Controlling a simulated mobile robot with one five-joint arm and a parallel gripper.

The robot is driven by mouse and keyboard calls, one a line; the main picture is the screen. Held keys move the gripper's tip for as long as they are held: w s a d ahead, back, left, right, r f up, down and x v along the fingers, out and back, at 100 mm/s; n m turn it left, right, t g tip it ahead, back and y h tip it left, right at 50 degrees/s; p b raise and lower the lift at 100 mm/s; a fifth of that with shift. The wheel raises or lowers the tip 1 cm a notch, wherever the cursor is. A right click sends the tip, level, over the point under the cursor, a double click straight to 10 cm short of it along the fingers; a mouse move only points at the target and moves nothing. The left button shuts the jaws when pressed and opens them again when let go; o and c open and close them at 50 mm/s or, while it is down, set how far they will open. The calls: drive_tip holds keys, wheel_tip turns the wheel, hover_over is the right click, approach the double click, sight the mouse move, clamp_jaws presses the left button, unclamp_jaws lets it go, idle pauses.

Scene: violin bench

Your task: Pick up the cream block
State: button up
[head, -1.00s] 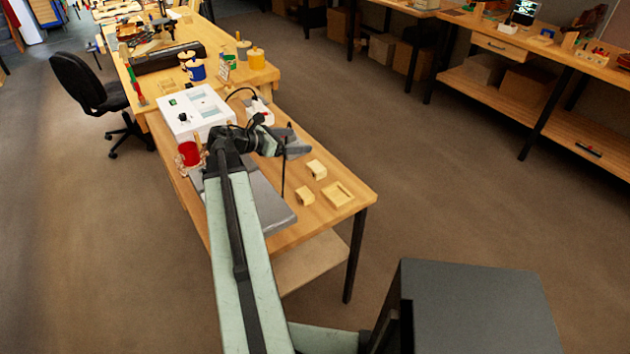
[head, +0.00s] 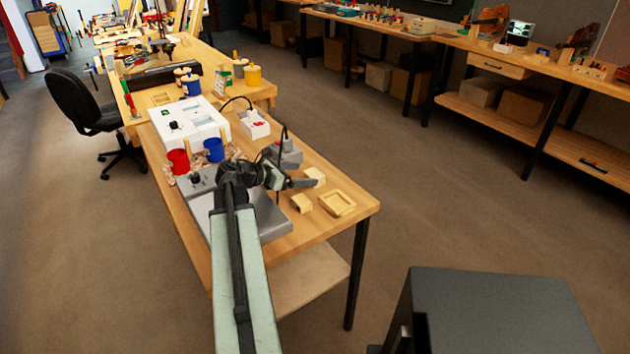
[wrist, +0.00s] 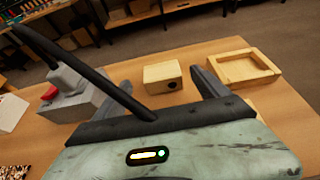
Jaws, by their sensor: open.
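A cream block (head: 315,175) lies on the wooden bench beside the tip of my gripper (head: 308,184), which partly covers it. A second cream block (head: 301,203) lies nearer the front edge. My gripper is open with nothing held. I cannot tell its exact height above the bench.
A shallow wooden tray (head: 337,203) lies right of the blocks; it also shows in the wrist view (wrist: 243,68). A grey device (wrist: 72,98) with a red button stands left. Red (head: 178,161) and blue (head: 214,150) cups stand behind my arm.

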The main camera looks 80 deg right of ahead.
sight(313, 174)
drive_tip(key=b+x, duration=0.2)
drive_tip(key=x, duration=0.3)
drive_tip(key=shift+f, duration=0.15)
drive_tip(key=c, duration=1.4)
drive_tip(key=shift+c, duration=0.2)
wheel_tip(313, 174, up, 10)
drive_tip(key=p, duration=1)
